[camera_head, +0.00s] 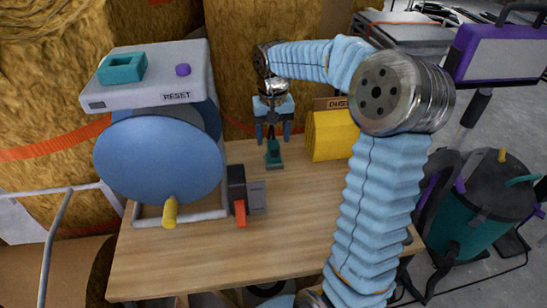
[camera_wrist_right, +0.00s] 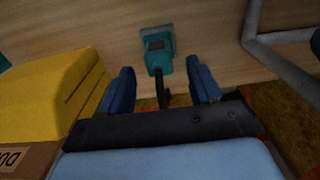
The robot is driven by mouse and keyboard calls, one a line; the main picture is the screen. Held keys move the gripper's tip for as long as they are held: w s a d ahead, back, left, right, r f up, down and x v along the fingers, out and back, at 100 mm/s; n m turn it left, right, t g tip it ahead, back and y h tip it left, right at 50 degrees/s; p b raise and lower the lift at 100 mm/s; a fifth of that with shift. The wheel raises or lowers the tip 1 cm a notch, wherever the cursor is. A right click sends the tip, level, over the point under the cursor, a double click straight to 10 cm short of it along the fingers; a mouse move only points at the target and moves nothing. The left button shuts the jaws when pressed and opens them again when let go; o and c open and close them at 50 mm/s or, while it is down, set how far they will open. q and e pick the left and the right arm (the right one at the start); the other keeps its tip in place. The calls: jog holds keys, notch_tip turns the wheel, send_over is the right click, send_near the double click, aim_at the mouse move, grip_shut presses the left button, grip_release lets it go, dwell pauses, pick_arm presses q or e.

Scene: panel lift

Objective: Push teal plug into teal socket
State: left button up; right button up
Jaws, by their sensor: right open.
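The teal plug (camera_head: 274,153) stands on the wooden table below my right gripper (camera_head: 273,138). In the right wrist view the teal plug (camera_wrist_right: 158,55) has a grey base end and a dark stem or cord that runs between the fingers. My right gripper (camera_wrist_right: 160,85) is open, with one blue finger on each side of the plug and a gap on both sides. The teal socket (camera_head: 122,68) is a square teal frame on top of the grey machine at the left. My left gripper is not in view.
The grey machine (camera_head: 150,92) has a purple knob (camera_head: 183,70), a RESET label and a large blue disc (camera_head: 160,160). A yellow block (camera_head: 328,135) stands just right of the gripper. A black box with a red switch (camera_head: 240,200) sits mid-table. The table front (camera_head: 270,260) is clear.

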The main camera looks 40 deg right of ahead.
aim_at(274, 142)
notch_tip(274, 142, down, 5)
jog(key=shift+s+f, duration=0.1)
jog(key=shift+s, duration=0.05)
jog(key=shift+a, duration=0.1)
dwell(0.4)
jog(key=c, duration=0.9)
